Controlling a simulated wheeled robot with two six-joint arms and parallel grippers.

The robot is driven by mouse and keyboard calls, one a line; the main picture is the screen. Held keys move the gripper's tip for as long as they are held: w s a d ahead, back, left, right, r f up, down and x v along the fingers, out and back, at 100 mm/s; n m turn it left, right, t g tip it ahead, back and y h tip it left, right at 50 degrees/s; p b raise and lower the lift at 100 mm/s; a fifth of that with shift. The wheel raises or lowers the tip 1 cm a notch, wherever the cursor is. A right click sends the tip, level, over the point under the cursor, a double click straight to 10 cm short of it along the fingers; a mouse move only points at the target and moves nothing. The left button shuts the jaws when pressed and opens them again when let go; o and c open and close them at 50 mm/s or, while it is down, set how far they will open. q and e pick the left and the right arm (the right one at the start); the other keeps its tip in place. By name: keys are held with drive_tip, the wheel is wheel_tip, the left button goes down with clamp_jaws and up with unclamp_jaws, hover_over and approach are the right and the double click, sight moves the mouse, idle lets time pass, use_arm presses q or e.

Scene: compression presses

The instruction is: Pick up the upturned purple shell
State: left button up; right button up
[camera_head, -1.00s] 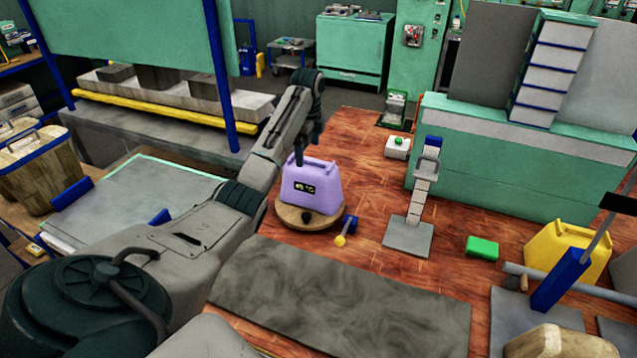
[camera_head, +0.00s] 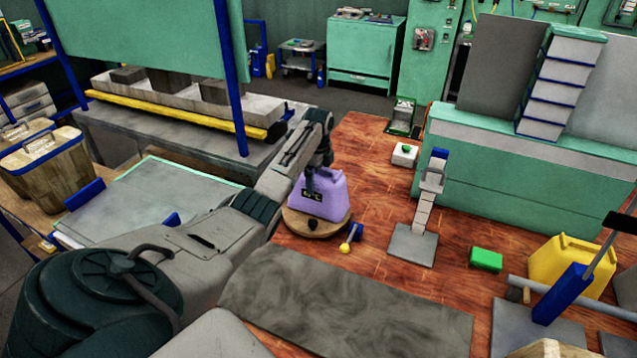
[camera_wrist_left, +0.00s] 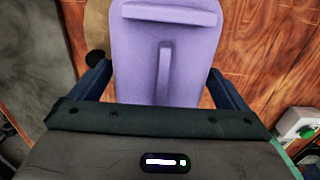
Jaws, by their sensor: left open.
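The purple shell (camera_head: 327,198) stands on a round wooden disc (camera_head: 296,226) on the reddish wooden bench top. My right gripper is not in view.
A blue knob with a yellow ball (camera_head: 346,247) sits close to the disc's right. Further right are a grey-based stand (camera_head: 413,245), a green block (camera_head: 486,260) and a yellow container (camera_head: 572,262). A grey mat (camera_head: 345,305) lies in front. A large press (camera_head: 185,100) stands behind left.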

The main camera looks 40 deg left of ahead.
use_arm(q)
drive_tip(key=shift+f, duration=0.3)
drive_tip(key=c, duration=1.2)
